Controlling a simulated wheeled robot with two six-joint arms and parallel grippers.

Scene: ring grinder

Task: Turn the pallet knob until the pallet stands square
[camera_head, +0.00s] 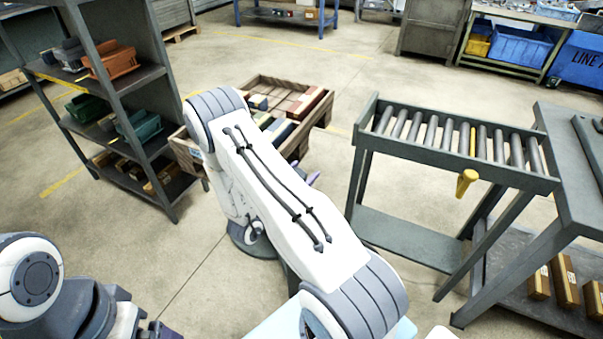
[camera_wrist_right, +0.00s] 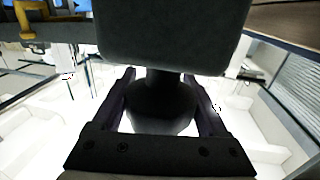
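My right arm crosses the middle of the head view and hides much of what lies behind it; only a bit of my right gripper (camera_head: 312,178) shows past it. In the right wrist view a dark rounded knob (camera_wrist_right: 163,103) sits between the two fingers of this gripper (camera_wrist_right: 160,85). Both fingers appear to meet its sides. A dark grey block (camera_wrist_right: 172,38) fills the view above the knob. A wooden pallet-like crate (camera_head: 323,112) with boxes stands beyond the arm, at an angle in the picture. My left gripper (camera_head: 160,331) is cut off at the bottom edge, its opening unclear.
A grey roller stand (camera_head: 450,160) with a yellow handle (camera_head: 466,182) is at the right, beside a grey table (camera_head: 575,160). A shelf rack (camera_head: 110,100) with bins stands at the left. Open floor (camera_head: 130,250) lies between rack and arm.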

